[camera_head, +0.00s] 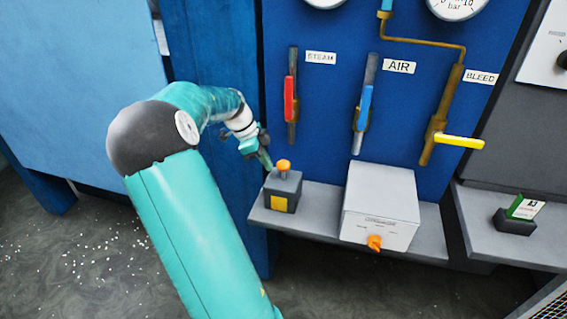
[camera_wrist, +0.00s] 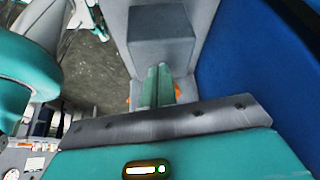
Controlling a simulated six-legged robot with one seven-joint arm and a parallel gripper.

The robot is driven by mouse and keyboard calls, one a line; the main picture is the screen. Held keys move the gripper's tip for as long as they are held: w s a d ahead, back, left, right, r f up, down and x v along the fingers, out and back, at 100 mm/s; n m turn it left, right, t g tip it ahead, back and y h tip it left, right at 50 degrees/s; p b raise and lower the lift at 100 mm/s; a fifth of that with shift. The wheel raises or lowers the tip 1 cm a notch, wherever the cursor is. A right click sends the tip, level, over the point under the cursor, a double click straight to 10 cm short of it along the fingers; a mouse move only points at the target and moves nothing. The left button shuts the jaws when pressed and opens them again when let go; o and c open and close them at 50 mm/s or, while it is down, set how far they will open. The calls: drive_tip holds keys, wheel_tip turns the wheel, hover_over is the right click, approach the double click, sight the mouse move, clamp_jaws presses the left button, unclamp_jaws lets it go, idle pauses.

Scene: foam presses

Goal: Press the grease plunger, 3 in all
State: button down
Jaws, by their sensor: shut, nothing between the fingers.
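The grease plunger is a small dark grey box (camera_head: 283,190) with a yellow patch on its front and an orange knob (camera_head: 284,165) on top. It stands at the left end of the grey shelf. My gripper (camera_head: 266,160) is just left of the knob, at about its height in the picture. Whether it touches the knob cannot be told. In the wrist view my gripper (camera_wrist: 158,72) shows two green fingers closed together with nothing between them. Orange patches (camera_wrist: 127,97) show on both sides of the fingers, partly hidden by them.
The shelf (camera_head: 312,222) also carries a white box (camera_head: 380,205) with an orange knob. Above, on the blue panel, are a red STEAM lever (camera_head: 289,98), a blue AIR lever (camera_head: 364,108) and a yellow BLEED lever (camera_head: 459,141). A second shelf (camera_head: 518,240) stands right.

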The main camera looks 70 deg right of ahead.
drive_tip(key=v, duration=1.4)
drive_tip(key=shift+s, duration=0.15)
drive_tip(key=w+a+r+n+t+y, duration=0.1)
drive_tip(key=w+a+n+t, duration=0.15)
drive_tip(key=a+n, duration=0.8)
drive_tip(key=w+a+n+t, duration=0.1)
drive_tip(key=a+n+t, duration=0.4)
drive_tip(key=a, duration=1)
drive_tip(key=s+a+f+n+t, duration=0.1)
drive_tip(key=s+a+n, duration=0.3)
drive_tip(key=a+n, duration=0.4)
drive_tip(key=s+a+f+n+t, duration=0.1)
drive_tip(key=s+a+n, duration=0.3)
drive_tip(key=a+n, duration=0.4)
drive_tip(key=a+t, duration=0.1)
drive_tip(key=a, duration=0.3)
drive_tip(key=shift+s+a+n+y, duration=0.25)
drive_tip(key=shift+a+n+y, duration=0.05)
drive_tip(key=shift+n, duration=0.05)
